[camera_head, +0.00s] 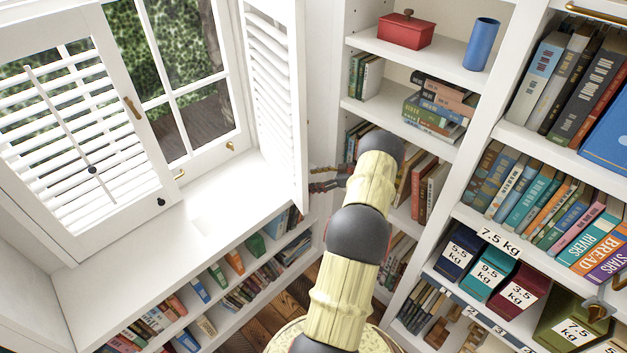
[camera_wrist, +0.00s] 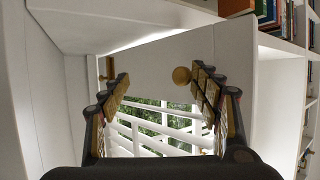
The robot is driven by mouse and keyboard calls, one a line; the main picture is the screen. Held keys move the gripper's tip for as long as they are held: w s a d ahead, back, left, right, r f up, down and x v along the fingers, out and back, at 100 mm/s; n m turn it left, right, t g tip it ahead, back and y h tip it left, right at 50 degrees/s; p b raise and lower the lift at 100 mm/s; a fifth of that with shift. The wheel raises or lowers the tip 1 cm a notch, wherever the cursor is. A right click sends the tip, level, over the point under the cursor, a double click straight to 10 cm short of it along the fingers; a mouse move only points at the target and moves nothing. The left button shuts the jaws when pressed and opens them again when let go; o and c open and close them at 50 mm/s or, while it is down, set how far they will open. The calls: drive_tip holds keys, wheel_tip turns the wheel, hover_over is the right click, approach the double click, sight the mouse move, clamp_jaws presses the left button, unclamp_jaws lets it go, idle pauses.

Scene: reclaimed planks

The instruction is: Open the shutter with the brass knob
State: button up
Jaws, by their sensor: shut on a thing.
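The right shutter (camera_head: 270,95), a white louvred panel, stands swung out from the window towards the bookcase. In the wrist view its white face fills the middle, with slats (camera_wrist: 155,133) below and greenery behind them. The round brass knob (camera_wrist: 181,75) shows on that face, close to the right finger's tip; I cannot make it out in the head view.
A bookcase (camera_head: 465,205) with books, a red box (camera_head: 405,32) and a blue cylinder (camera_head: 481,44) stands close on the right. A low bookshelf runs under the white sill (camera_head: 200,222).

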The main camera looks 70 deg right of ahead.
drive_tip(key=shift+w+d+r, duration=0.1)
drive_tip(key=shift+d+r, duration=0.15)
drive_tip(key=shift+r, duration=0.05)
drive_tip(key=r, duration=0.9)
drive_tip(key=shift+a+r, duration=0.25)
drive_tip(key=shift+c, duration=0.5)
drive_tip(key=shift+c, duration=0.5)
